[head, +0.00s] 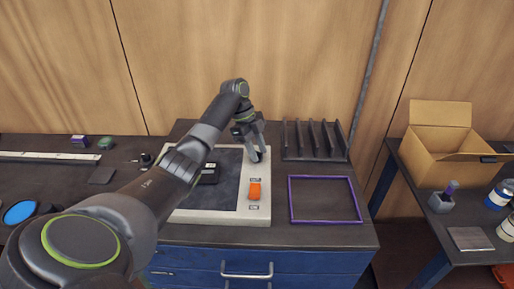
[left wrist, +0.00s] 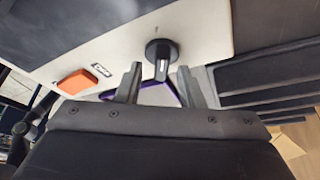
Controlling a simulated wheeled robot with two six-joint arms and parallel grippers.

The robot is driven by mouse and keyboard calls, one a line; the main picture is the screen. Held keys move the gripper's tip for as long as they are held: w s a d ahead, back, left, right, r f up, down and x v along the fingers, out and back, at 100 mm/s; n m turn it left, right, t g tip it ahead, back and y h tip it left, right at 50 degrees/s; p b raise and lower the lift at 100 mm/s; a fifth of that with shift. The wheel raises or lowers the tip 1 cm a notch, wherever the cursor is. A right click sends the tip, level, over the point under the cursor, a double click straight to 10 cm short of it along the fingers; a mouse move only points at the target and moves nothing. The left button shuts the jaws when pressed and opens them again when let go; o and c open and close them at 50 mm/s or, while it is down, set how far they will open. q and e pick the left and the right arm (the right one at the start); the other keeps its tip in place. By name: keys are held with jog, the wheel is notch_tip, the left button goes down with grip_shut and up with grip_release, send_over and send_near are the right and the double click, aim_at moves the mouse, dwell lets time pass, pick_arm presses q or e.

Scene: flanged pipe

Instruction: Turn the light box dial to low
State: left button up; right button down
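The light box (head: 218,216) is a pale flat case with a dark panel, lying on the bench. An orange rocker switch (head: 255,191) sits on its right margin and also shows in the left wrist view (left wrist: 73,82). The dial (left wrist: 160,50) is a black round knob with a raised grip, on the same margin. In the head view my left gripper (head: 258,153) is over the margin's far end and largely hides the dial. In the left wrist view its two fingers (left wrist: 159,74) are apart, with the dial's grip showing between the tips; contact cannot be told. My right gripper is out of view.
A purple frame (head: 325,221) lies right of the light box, with a dark slotted rack (head: 315,158) behind it. A black labelled object (head: 209,174) lies on the panel. A cardboard box (head: 437,161) stands on the right-hand table. Blue drawers (head: 215,262) are below.

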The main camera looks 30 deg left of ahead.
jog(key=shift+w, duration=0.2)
pick_arm(q)
grip_shut()
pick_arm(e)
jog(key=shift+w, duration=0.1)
